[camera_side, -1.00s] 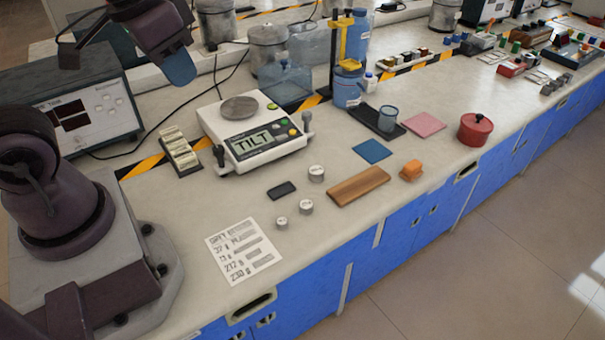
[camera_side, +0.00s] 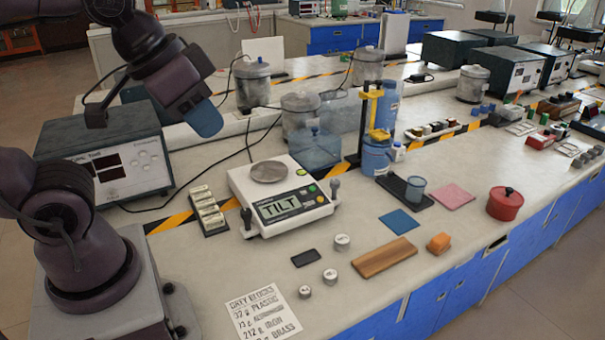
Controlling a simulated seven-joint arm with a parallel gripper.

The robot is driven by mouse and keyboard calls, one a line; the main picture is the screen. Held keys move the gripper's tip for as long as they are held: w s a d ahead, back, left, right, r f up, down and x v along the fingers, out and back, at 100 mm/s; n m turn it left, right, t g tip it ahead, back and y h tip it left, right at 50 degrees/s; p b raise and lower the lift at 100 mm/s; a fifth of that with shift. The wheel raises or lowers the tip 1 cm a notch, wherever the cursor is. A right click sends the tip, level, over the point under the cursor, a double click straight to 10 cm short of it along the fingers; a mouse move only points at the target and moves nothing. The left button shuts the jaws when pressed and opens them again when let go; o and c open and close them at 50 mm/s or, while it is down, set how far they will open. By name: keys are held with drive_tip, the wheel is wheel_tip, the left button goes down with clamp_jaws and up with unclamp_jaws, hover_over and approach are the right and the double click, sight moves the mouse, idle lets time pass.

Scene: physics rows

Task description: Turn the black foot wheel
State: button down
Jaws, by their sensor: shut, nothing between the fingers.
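The balance (camera_side: 283,197) is a white scale with a round grey pan and a display reading "TILT". A dark foot wheel (camera_side: 247,220) stands at its front left corner. A greyer foot wheel (camera_side: 335,188) stands at its right corner. My gripper (camera_side: 206,121) has a blue tip and hangs in the air at the upper left, apart from the balance and both wheels. It is shut and holds nothing.
A box instrument (camera_side: 105,160) stands left of the balance, with a cable trailing behind. A rack of pale blocks (camera_side: 208,212) sits close to the balance's left side. Small weights (camera_side: 330,277), a wooden block (camera_side: 384,257) and a printed card (camera_side: 264,313) lie in front.

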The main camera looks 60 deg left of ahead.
idle(0.4)
drive_tip(key=c, duration=1.5)
unclamp_jaws()
drive_tip(key=shift+c, duration=0.2)
drive_tip(key=o, duration=0.7)
drive_tip(key=shift+w+a+f+n+g, duration=0.2)
drive_tip(key=shift+a+f+g, duration=0.05)
drive_tip(key=shift+a+f, duration=0.2)
drive_tip(key=shift+w+a+f+n+g, duration=0.2)
drive_tip(key=shift+a+f+g, duration=0.1)
drive_tip(key=shift+f, duration=0.15)
drive_tip(key=shift+c, duration=0.2)
drive_tip(key=m+g, duration=0.3)
drive_tip(key=g, duration=0.2)
approach(245, 211)
drive_tip(key=shift+t, duration=0.25)
wheel_tip(245, 211, down, 9)
drive_tip(key=shift+s+f, duration=0.1)
drive_tip(key=shift+s, duration=0.05)
drive_tip(key=c, duration=0.9)
